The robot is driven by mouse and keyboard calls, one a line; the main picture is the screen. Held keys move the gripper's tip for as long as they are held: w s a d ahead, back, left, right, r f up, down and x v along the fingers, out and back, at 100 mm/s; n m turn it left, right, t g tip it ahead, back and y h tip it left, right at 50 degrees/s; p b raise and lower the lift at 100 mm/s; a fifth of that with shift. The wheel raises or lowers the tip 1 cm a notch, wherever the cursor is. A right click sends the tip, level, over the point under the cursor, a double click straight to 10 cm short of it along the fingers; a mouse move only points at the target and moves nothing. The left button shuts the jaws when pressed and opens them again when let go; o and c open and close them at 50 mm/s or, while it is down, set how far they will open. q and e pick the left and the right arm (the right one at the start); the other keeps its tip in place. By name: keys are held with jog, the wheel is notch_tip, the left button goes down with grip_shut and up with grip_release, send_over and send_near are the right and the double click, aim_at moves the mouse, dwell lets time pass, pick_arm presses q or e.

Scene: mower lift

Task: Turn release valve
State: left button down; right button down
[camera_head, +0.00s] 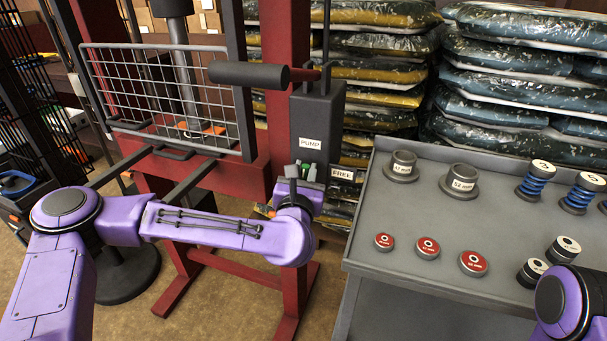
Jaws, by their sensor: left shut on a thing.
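The red press frame carries a dark grey pump block (318,115) labelled PUMP, with a black-gripped lever (248,75) reaching left from its top. A white FREE label (343,174) sits low on the pump's right side. My left gripper (305,171) is at the pump's lower front, beside that label. It is shut on a small green part, the release valve (305,167), which is mostly hidden between the fingers. The way the valve points cannot be told. My right gripper is out of view; only a purple piece of my right arm shows at the bottom right.
A wire mesh guard (160,95) stands at the left of the press. A grey table (400,225) at the right holds grey cups, red-topped discs, blue springs and black cylinders. Stacked bags (515,85) fill the back. Brown floor shows between press and table.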

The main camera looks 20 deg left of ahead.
pick_arm(q)
jog(key=m+b, duration=0.1)
jog(key=m, duration=0.2)
jog(key=shift+d+f+m+t+b, duration=0.15)
jog(key=shift+d+m+t+b, duration=0.15)
jog(key=shift+b, duration=0.1)
jog(key=shift+d+f+m+t+h+b, duration=0.2)
jog(key=shift+m+h+b, duration=0.35)
jog(key=shift+m, duration=1.8)
jog(key=shift+d+f+m+t+h+b, duration=0.15)
jog(key=shift+f+m+t+h+b, duration=0.25)
jog(key=shift+m, duration=2)
jog(key=shift+d+f+m+t+h+b, duration=0.15)
jog(key=shift+m+h+b, duration=0.5)
jog(key=shift+m, duration=1.7)
jog(key=shift+f+m, duration=0.1)
jog(key=shift+m, duration=0.2)
jog(key=c, duration=1.1)
grip_release()
jog(key=shift+s, duration=0.1)
jog(key=p+v, duration=0.3)
jog(key=v, duration=0.7)
jog(key=shift+s, duration=0.2)
